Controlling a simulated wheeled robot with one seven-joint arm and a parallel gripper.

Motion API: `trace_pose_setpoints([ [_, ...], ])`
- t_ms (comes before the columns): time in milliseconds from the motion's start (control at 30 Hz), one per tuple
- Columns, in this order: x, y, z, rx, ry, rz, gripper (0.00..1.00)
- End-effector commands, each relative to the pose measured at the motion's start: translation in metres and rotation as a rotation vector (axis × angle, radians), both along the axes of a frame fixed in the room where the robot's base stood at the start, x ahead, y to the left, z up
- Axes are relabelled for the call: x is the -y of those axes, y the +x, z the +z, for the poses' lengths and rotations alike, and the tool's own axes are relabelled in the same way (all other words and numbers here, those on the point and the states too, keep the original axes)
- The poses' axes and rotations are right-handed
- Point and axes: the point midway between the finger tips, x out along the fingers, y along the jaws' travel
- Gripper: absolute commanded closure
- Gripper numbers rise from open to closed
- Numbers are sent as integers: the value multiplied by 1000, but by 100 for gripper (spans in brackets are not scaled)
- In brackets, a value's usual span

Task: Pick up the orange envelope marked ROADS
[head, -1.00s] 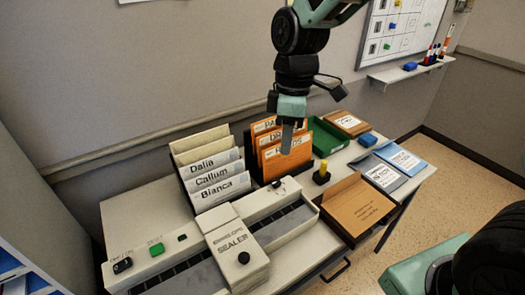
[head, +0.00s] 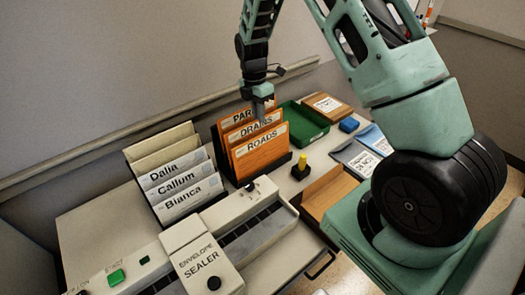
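The orange envelope marked ROADS (head: 262,153) stands upright at the front of a dark rack (head: 224,167), slightly tilted. Behind it stand the orange DRAINS envelope (head: 236,134) and another orange envelope (head: 236,115) whose label starts with PAR. My gripper (head: 261,118) points down at the top of the orange envelopes, close to the upper edge of ROADS. Its fingertips overlap the DRAINS label in this view. I cannot tell whether they touch an envelope or how far apart they are.
White envelopes marked Dalia, Callum and Bianca (head: 185,190) stand in a rack to the left. The envelope sealer (head: 205,262) is in front.

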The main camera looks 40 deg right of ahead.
Motion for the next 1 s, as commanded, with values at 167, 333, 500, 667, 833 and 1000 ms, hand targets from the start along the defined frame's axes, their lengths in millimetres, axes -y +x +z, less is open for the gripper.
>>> trace_pose_setpoints([
  [167,0,-5,-28,-2,0,-1,84],
  [333,0,-6,-41,0,0,-1,84],
  [500,0,-10,-53,-4,0,-1,84],
  [667,1,-14,-74,-3,0,-1,84],
  [833,0,-15,-90,-1,0,-1,84],
  [1000,1,-15,-93,1,0,-1,84],
])
